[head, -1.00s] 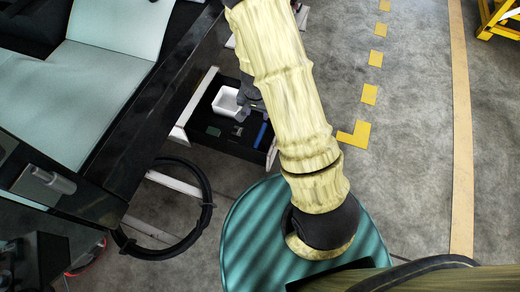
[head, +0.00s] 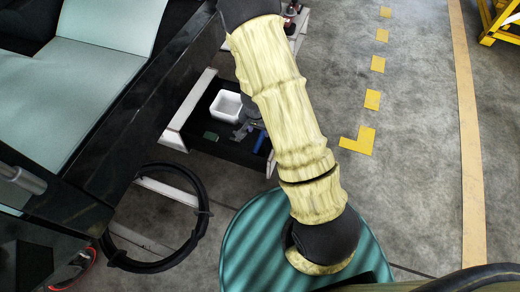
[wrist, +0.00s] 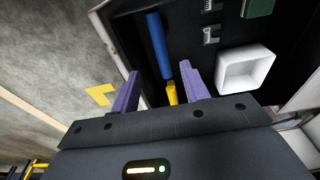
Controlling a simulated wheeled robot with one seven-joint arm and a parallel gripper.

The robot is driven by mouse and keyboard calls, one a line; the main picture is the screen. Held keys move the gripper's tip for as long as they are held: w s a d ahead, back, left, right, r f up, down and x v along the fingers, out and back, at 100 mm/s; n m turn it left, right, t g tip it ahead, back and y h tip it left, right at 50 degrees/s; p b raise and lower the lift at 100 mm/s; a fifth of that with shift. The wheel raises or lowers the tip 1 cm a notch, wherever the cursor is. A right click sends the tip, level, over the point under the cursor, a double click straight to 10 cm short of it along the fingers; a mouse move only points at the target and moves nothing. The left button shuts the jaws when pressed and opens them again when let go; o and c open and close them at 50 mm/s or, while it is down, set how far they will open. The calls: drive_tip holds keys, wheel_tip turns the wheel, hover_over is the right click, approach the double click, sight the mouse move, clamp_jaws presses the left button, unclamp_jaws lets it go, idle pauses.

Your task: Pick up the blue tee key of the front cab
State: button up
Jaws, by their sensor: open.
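A long blue bar (wrist: 158,45), which I take for the blue tee key, lies in a dark open tray (wrist: 131,30). A tee-shaped end cannot be made out. In the head view a small part of the blue bar (head: 259,141) shows beside my arm. My gripper (wrist: 159,66) is open, its two purple fingers apart. In the wrist picture the near end of the bar shows between the fingertips; contact and height above it cannot be told. A short yellow piece (wrist: 171,93) shows between the fingers, below the bar. In the head view my arm hides the right part of the tray.
In the tray are a white open box (head: 227,105), small grey pieces (wrist: 210,35) and a green block (wrist: 258,8).

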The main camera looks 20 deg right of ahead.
sight(260, 140)
drive_tip(key=f+b, duration=0.1)
drive_tip(key=f, duration=0.1)
drive_tip(key=f+b, duration=0.1)
drive_tip(key=f, duration=0.2)
drive_tip(key=w+f+b, duration=0.1)
drive_tip(key=f+b, duration=0.1)
drive_tip(key=shift+d+f, duration=0.2)
drive_tip(key=shift+d, duration=0.1)
drive_tip(key=shift+f, duration=0.1)
drive_tip(key=f+b, duration=0.4)
drive_tip(key=f, duration=0.1)
drive_tip(key=shift+w+d+b, duration=0.15)
drive_tip(key=shift+w+b, duration=0.15)
drive_tip(key=shift+r, duration=0.1)
clamp_jaws()
